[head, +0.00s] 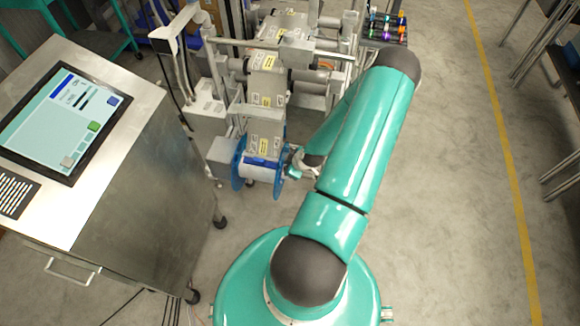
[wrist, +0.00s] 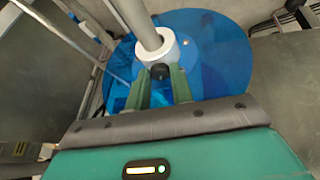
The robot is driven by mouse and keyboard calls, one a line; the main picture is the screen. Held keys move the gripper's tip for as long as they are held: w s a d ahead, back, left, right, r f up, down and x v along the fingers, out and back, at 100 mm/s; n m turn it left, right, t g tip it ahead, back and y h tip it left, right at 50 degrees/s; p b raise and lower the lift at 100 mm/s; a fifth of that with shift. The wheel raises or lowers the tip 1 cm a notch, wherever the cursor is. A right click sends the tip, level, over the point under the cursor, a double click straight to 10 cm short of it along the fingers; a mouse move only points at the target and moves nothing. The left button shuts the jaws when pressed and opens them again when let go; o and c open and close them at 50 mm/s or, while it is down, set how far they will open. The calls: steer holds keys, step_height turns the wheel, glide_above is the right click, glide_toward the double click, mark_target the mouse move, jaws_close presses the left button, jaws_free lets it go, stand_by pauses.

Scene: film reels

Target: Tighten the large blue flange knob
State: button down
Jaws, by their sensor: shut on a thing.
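The large blue flange (wrist: 225,60) fills the upper middle of the wrist view as a translucent disc. At its centre a pale collar (wrist: 172,45) sits around a grey shaft, and a small black knob (wrist: 160,71) sticks out of the collar toward me. My gripper (wrist: 159,79) has its two green fingers on either side of this knob, shut on it. In the head view the blue flange (head: 280,176) is on the right end of a reel, with my gripper (head: 295,160) at its right side, partly hidden by my arm.
A metal cabinet with a touchscreen (head: 65,120) stands at the left. The reel machine (head: 265,85) with rollers and labelled film is at the back. The floor right of my arm is clear up to a yellow line (head: 497,130).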

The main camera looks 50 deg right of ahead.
steer(key=shift+a+m+h, duration=0.15)
steer(key=shift+m+h, duration=0.55)
steer(key=shift+m, duration=0.9)
steer(key=c, duration=1.2)
jaws_free()
